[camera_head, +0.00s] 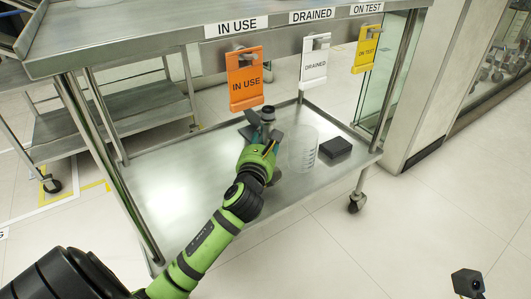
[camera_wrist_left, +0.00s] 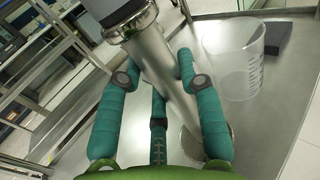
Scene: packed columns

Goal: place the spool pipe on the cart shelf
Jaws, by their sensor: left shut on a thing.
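The spool pipe (camera_wrist_left: 150,55) is a shiny metal tube with a wide dark grey end at the top of the left wrist view. Its lower end shows between the fingers near a round flange (camera_wrist_left: 192,143). In the head view only its dark upper end (camera_head: 268,114) shows clearly. My left gripper (camera_head: 262,133), also in the left wrist view (camera_wrist_left: 160,68), has its teal fingers closed around the pipe. It is over the cart's lower shelf (camera_head: 180,180). I cannot tell whether the pipe touches the shelf. My right gripper is not in view.
A clear graduated beaker (camera_head: 303,150) and a black box (camera_head: 336,147) stand right of my gripper on the shelf. Orange (camera_head: 245,82), white (camera_head: 314,66) and yellow (camera_head: 366,50) tags hang from the top shelf's edge above. The shelf's left part is clear.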

